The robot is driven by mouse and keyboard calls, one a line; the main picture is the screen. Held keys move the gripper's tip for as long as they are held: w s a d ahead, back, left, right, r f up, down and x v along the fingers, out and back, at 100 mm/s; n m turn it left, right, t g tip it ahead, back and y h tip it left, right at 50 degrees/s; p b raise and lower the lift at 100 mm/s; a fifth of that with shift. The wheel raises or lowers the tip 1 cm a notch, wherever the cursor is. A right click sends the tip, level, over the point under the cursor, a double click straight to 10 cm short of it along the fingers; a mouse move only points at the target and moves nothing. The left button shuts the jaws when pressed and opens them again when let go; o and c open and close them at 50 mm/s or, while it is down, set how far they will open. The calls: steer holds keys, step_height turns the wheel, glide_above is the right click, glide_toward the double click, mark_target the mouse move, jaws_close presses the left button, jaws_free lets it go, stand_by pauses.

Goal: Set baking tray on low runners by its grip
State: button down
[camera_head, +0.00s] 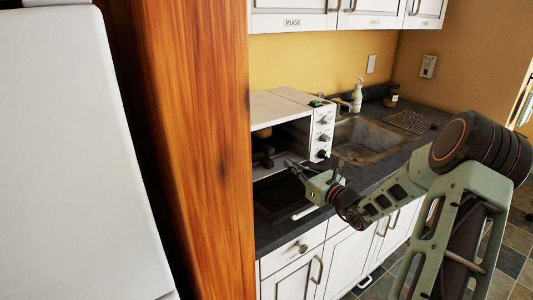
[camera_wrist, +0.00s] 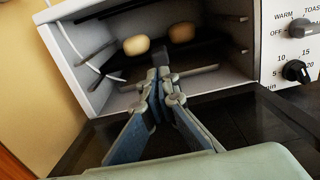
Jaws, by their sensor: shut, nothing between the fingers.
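The white toaster oven (camera_head: 290,103) stands on the counter with its dark glass door (camera_head: 280,197) folded down in front. In the wrist view the dark baking tray sits inside the oven, with two buns (camera_wrist: 136,44) (camera_wrist: 182,32) on it. Its dark grip (camera_wrist: 139,65) points out toward the opening, partly hidden behind my fingers. Pale runners (camera_wrist: 97,70) show on the oven's left inner wall. My gripper (camera_wrist: 163,82) is shut and empty at the oven mouth, just in front of the grip. In the head view my gripper (camera_head: 290,163) is above the open door.
The knob panel (camera_head: 323,133) borders the opening on the right. A sink (camera_head: 365,140) and a soap bottle (camera_head: 357,95) are farther right. A wooden panel (camera_head: 200,150) stands close on the left and hides part of the oven.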

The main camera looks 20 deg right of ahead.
steer(key=shift+p+v, duration=0.5)
steer(key=shift+v, duration=2.6)
